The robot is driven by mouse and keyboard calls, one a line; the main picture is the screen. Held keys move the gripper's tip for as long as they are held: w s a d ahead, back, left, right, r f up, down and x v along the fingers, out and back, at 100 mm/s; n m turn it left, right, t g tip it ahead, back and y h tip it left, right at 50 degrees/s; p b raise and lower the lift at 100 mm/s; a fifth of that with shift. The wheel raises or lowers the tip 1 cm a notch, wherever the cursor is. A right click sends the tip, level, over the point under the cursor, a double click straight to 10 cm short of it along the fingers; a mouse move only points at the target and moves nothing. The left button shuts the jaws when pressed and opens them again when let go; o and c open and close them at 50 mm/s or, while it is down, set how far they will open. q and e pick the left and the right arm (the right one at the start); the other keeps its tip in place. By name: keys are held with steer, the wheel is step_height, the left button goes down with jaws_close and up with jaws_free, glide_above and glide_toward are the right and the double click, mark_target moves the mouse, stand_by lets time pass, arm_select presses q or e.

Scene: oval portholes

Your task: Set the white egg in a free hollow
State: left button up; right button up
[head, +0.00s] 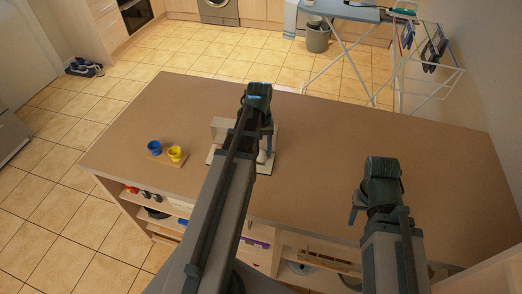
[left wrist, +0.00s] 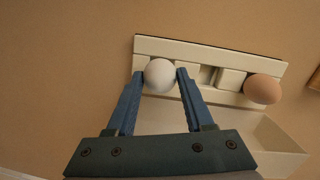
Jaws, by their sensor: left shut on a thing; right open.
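The white egg (left wrist: 160,75) is between the fingertips of my left gripper (left wrist: 161,75), which is shut on it. In the left wrist view it overlaps the left part of a cream holder (left wrist: 210,50) with hollows. I cannot tell whether the egg touches the holder. A brown egg (left wrist: 262,89) sits at the holder's right end. An empty-looking gap (left wrist: 207,75) lies between the two eggs. In the head view my left arm hides much of the holder (head: 212,160). My right gripper (head: 354,213) is open and empty above the right part of the counter.
A blue cup (head: 154,147) and a yellow cup (head: 176,153) stand on a small wooden board left of the holder. The brown counter (head: 310,120) is clear behind and to the right. Shelves with items (head: 150,205) are under its front edge.

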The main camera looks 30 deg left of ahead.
mark_target(261, 151)
arm_select(q)
steer(key=shift+f+b, duration=0.6)
steer(key=shift+f, duration=0.05)
arm_select(e)
steer(key=shift+f, duration=0.6)
arm_select(q)
steer(key=o, duration=1.1)
steer(key=shift+c, duration=0.2)
steer(key=shift+r, duration=0.1)
step_height(261, 151, up, 7)
steer(key=p, duration=0.7)
arm_select(e)
step_height(261, 151, up, 7)
